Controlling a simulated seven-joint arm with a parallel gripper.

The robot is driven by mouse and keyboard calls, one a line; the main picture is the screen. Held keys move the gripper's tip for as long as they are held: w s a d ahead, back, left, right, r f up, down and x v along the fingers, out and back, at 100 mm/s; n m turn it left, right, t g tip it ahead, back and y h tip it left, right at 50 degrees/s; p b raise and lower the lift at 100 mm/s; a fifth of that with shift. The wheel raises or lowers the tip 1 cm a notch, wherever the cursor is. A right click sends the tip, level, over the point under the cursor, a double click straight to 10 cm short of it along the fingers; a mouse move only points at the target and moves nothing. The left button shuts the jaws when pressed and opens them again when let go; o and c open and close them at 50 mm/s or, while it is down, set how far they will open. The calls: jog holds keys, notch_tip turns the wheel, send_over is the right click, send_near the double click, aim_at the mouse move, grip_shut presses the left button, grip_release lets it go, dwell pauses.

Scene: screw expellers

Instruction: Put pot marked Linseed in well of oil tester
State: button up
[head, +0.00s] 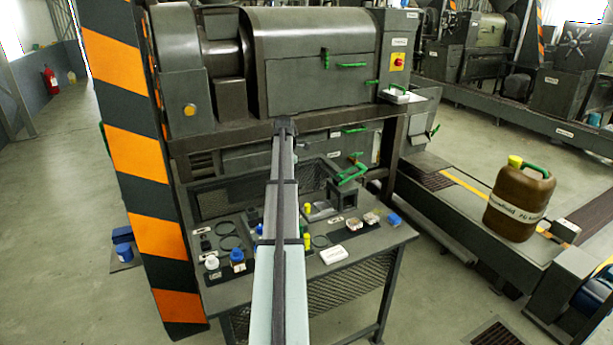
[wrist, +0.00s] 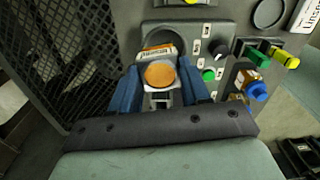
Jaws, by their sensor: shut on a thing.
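In the wrist view my gripper (wrist: 160,82) has its blue fingers closed on either side of a small white pot (wrist: 160,90) with an orange-brown top surface. A tag with writing stands at the pot's far side, too blurred to read surely. The grey oil tester (wrist: 221,32) lies just beyond and under the pot, with a dark knob, a green button and small white labels. Its recess is partly covered by the pot and tag. I cannot tell whether the pot touches the recess floor. In the head view my arm hides the gripper and pot.
A blue-capped bottle (wrist: 257,91) and green and yellow pieces stand right of the gripper. Black mesh (wrist: 70,40) rises at the left. In the head view the bench (head: 300,284) holds several small pots, and a brown jerrycan (head: 519,202) stands on the right.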

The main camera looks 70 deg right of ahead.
jog(key=shift+w+a+f, duration=0.1)
jog(key=shift+w+a, duration=0.1)
jog(key=shift+a, duration=0.3)
jog(key=shift+w+a+f, duration=0.1)
jog(key=shift+w+a, duration=0.05)
jog(key=shift+a, duration=0.3)
jog(key=shift+s+a+m, duration=0.1)
jog(key=shift+s+m, duration=0.05)
jog(key=shift+m, duration=0.75)
jog(key=shift+f, duration=0.15)
jog(key=shift+f, duration=2.25)
jog(key=shift+f, duration=1.05)
jog(key=o, duration=1.7)
